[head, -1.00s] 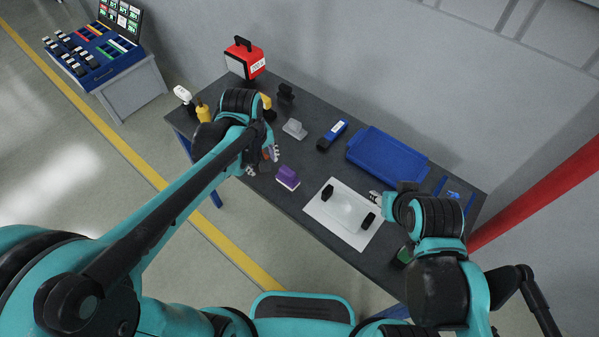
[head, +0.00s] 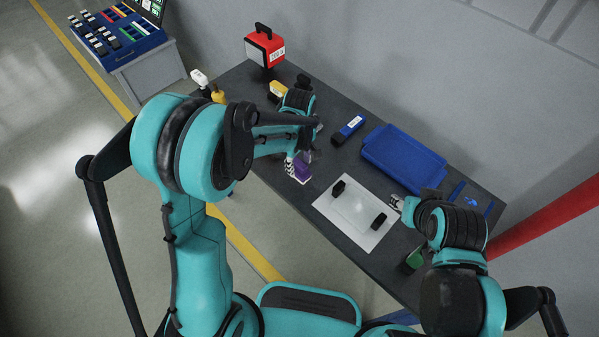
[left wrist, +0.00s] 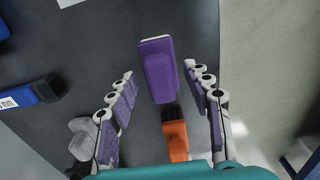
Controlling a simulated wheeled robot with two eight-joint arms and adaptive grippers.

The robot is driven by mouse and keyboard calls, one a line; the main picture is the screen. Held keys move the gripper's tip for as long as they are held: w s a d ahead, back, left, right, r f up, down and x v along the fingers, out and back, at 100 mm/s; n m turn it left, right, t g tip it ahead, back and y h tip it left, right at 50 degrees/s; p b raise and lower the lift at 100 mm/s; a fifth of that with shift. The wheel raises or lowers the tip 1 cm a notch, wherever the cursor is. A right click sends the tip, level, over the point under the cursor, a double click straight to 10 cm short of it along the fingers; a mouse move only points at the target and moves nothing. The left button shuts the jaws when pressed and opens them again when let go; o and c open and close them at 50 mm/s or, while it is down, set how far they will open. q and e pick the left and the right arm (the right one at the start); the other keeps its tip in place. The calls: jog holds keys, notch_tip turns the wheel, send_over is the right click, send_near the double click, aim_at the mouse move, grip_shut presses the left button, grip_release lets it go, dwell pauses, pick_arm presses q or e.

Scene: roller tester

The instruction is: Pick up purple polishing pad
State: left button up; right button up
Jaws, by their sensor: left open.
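The purple polishing pad (head: 302,168), a purple block on a pale base, sits on the dark table. In the left wrist view the pad (left wrist: 159,75) lies ahead, between the lines of my left gripper's two open fingers (left wrist: 165,90), with the fingers apart from it on both sides. In the head view my left gripper (head: 300,158) is right at the pad and partly covers it. My right gripper (head: 397,204) is by the right edge of the white sheet; its fingers are too small to judge.
An orange-handled brush (left wrist: 174,135) lies just behind the pad in the left wrist view. A white sheet (head: 330,208) with a clear plate and black blocks lies to the right. A blue tray (head: 405,158), blue-black tool (head: 348,130) and red case (head: 265,48) stand farther back.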

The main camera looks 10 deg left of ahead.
aim_at(300, 163)
pick_arm(q)
jog(key=shift+f, duration=0.5)
jog(key=shift+r, duration=0.1)
grip_shut()
jog(key=shift+r, duration=0.15)
notch_tip(300, 163, up, 4)
jog(key=shift+r+p, duration=0.25)
jog(key=shift+p, duration=0.9)
jog(key=s+d+r+p, duration=0.1)
jog(key=s+d+r, duration=0.1)
jog(key=d, duration=0.3)
jog(key=s+d+r+p, duration=0.2)
jog(key=d+r, duration=0.2)
jog(key=d, duration=0.1)
jog(key=shift+s+d, duration=0.3)
jog(key=shift+s, duration=0.1)
jog(key=shift+r, duration=0.1)
